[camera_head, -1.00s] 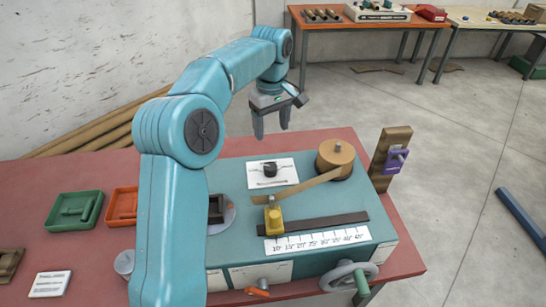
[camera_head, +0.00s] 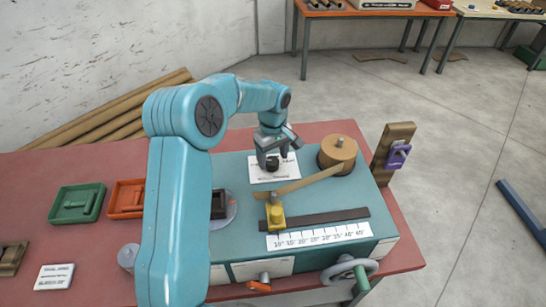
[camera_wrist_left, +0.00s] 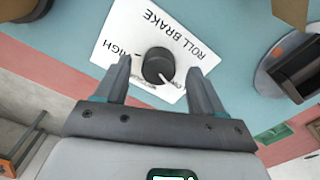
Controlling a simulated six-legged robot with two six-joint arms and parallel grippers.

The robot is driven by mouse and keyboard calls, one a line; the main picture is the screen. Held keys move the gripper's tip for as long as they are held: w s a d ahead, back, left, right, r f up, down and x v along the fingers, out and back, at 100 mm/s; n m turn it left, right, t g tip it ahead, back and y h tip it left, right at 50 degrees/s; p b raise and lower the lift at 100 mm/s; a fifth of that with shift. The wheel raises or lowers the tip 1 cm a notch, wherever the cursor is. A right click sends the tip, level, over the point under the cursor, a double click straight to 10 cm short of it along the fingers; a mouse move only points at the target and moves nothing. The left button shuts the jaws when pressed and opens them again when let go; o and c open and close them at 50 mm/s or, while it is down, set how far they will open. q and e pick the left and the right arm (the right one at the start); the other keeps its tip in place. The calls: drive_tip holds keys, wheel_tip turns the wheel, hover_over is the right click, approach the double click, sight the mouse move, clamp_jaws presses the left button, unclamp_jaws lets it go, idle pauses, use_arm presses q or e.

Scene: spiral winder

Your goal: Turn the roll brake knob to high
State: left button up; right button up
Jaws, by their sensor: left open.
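The roll brake knob (camera_wrist_left: 158,65) is a round black knob on a white label plate (camera_wrist_left: 195,50) marked ROLL BRAKE and HIGH. In the wrist view its white pointer line faces the lower right, away from the HIGH mark at the left. My left gripper (camera_wrist_left: 160,78) is open, with one finger on each side of the knob; I cannot tell whether they touch it. In the head view the left gripper (camera_head: 272,160) is over the knob and partly hides it and the plate (camera_head: 262,175). My right gripper is not in view.
The teal winder top (camera_head: 330,195) holds a brown paper roll (camera_head: 338,153), a yellow slider (camera_head: 275,212) and a number scale (camera_head: 320,236). A handwheel (camera_head: 345,272) is at the front. Green (camera_head: 78,204) and orange (camera_head: 126,198) trays lie on the red table at left.

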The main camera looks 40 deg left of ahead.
use_arm(q)
drive_tip(key=shift+s+f, duration=0.1)
drive_tip(key=shift+f, duration=0.4)
drive_tip(key=shift+a+f, duration=0.1)
drive_tip(key=shift+f, duration=0.25)
drive_tip(key=shift+w+a+f, duration=0.15)
drive_tip(key=shift+w+f, duration=0.1)
drive_tip(key=shift+f, duration=0.1)
drive_tip(key=shift+s+d+r, duration=0.15)
drive_tip(key=shift+d, duration=0.05)
drive_tip(key=shift+c, duration=0.7)
drive_tip(key=c, duration=0.5)
drive_tip(key=shift+a, duration=0.1)
drive_tip(key=c, duration=0.4)
